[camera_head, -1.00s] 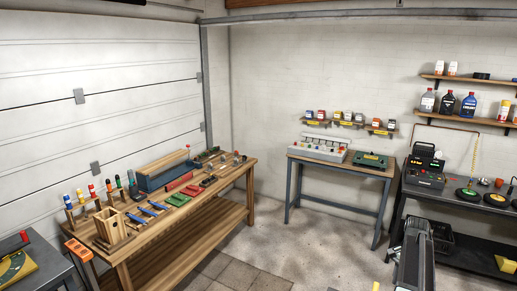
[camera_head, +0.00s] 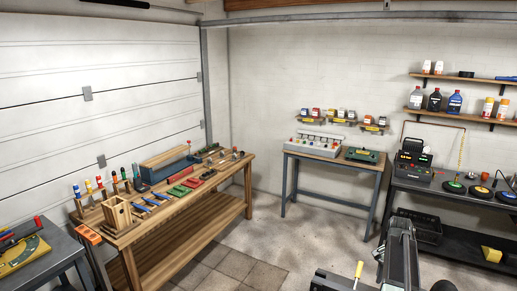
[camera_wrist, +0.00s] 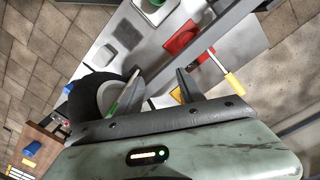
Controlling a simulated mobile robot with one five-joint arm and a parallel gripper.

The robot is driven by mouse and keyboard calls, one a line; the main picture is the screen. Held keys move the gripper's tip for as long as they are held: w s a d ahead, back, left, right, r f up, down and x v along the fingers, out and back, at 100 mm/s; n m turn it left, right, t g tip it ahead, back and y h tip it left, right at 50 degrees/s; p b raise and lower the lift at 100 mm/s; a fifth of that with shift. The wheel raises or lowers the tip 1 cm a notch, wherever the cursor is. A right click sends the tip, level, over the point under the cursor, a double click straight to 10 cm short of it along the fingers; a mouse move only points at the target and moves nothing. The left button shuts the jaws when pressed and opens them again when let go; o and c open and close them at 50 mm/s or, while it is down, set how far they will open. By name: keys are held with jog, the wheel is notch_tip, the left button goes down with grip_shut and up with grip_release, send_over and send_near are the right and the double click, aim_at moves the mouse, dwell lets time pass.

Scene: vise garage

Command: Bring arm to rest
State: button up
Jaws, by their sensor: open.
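My gripper (camera_wrist: 158,75) shows in the wrist view with its two dark fingers spread apart and nothing held between them. It points over a light grey surface with a red block (camera_wrist: 181,40) and a green part (camera_wrist: 150,8). A yellow-handled tool (camera_wrist: 232,82) lies to the right of the fingers, apart from them. My dark arm stands upright at the lower right of the head view; the gripper cannot be made out there.
A wooden workbench (camera_head: 185,228) with several tools stands at left, and a dark table (camera_head: 45,268) is at the lower left. A small bench (camera_head: 335,155) stands at the back wall. A dark bench (camera_head: 455,194) is at right. The floor (camera_head: 265,238) between them is open.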

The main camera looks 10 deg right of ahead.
jog(key=a+n+t+b, duration=0.1)
jog(key=a+n, duration=1.4)
jog(key=a, duration=2.9)
notch_tip(320, 180, down, 20)
jog(key=s+d+b, duration=0.1)
jog(key=b, duration=1.8)
jog(key=shift+d+m+g, duration=0.2)
jog(key=shift+m+g, duration=0.1)
jog(key=shift+c, duration=1)
